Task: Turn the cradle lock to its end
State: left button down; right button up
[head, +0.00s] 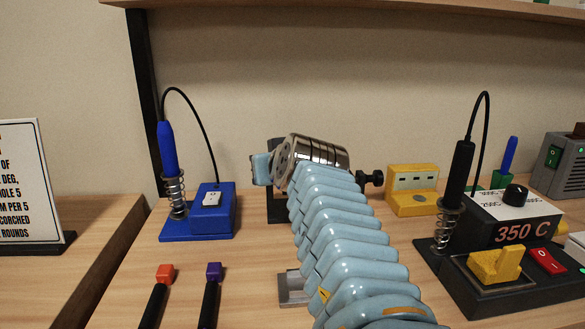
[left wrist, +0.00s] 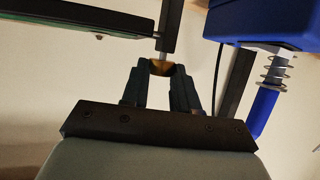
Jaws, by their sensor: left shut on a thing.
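In the left wrist view my left gripper (left wrist: 162,72) is shut on a small brass-coloured piece, which I take to be the cradle lock (left wrist: 159,65). A grey pin runs from it into a dark upright post (left wrist: 171,28) of the cradle. The fingers sit on both sides of the piece, and its turn angle cannot be told. A green board (left wrist: 50,24) in a dark frame lies beside the post. In the head view my light-blue arm hides the gripper, the lock and most of the cradle; a black knob (head: 374,179) shows right of the wrist. My right gripper is not in view.
A blue soldering stand (head: 211,211) is left of my arm; it also shows in the left wrist view (left wrist: 258,22). A yellow box (head: 411,191) and a black soldering station (head: 510,262) stand right. Two dark-handled tools (head: 209,300) lie at front left.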

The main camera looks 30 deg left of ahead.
pick_arm(q)
jog(key=n+g+y, duration=0.1)
jog(key=n+g, duration=0.2)
jog(key=n+g+y, duration=0.1)
jog(key=g, duration=0.1)
jog(key=shift+w+d+n+y, duration=0.15)
jog(key=shift+w+n+y, duration=0.15)
jog(key=shift+w+n, duration=0.1)
jog(key=shift+n+g, duration=0.3)
jog(key=c, duration=0.9)
grip_release()
jog(key=shift+o, duration=0.2)
jog(key=shift+d+r, duration=0.1)
jog(key=shift+d, duration=0.05)
jog(key=v, duration=1.3)
jog(key=shift+d, duration=0.25)
jog(key=shift+r, duration=0.15)
